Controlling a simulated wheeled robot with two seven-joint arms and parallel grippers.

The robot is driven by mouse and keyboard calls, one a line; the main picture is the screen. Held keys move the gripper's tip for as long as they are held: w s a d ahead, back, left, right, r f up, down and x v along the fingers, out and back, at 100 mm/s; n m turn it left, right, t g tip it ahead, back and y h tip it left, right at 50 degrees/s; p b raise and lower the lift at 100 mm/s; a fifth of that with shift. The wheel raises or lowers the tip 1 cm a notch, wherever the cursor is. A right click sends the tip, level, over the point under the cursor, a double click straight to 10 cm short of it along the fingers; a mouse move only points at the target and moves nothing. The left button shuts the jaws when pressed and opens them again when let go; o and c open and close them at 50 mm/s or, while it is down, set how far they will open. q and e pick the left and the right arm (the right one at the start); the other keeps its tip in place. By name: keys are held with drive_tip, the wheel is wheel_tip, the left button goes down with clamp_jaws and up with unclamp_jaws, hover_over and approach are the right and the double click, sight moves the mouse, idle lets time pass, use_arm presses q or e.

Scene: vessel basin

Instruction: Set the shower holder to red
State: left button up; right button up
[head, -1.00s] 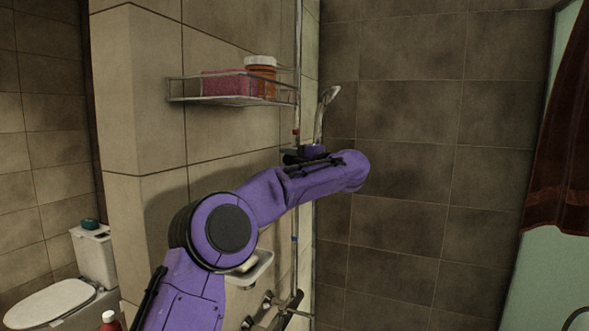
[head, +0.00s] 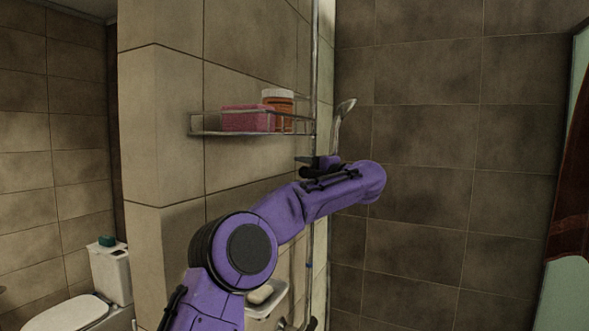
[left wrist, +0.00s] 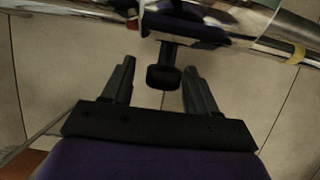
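In the left wrist view, the purple shower holder (left wrist: 188,28) sits on the chrome rail (left wrist: 85,8), with its black knob (left wrist: 163,76) sticking out towards me. A red mark (left wrist: 133,27) on the rail shows right beside the holder. A yellow mark (left wrist: 297,52) shows farther right. My left gripper (left wrist: 160,72) is open, its fingers on either side of the knob with visible gaps. In the head view, my left gripper (head: 312,166) is at the rail and partly hides the holder. The shower head (head: 342,116) rises behind it. My right gripper is not in view.
A wire shelf (head: 215,133) with a pink sponge (head: 247,119) and an orange jar (head: 278,101) is on the wall just above my left gripper. A soap dish (head: 268,303) is below my arm. A blue mark (head: 309,265) is lower on the rail.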

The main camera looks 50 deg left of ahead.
use_arm(q)
drive_tip(key=shift+a+f, duration=0.1)
drive_tip(key=d+b, duration=0.4)
drive_tip(key=d, duration=0.6)
drive_tip(key=shift+d+b, duration=0.25)
drive_tip(key=shift+b, duration=0.15)
drive_tip(key=shift+w, duration=0.1)
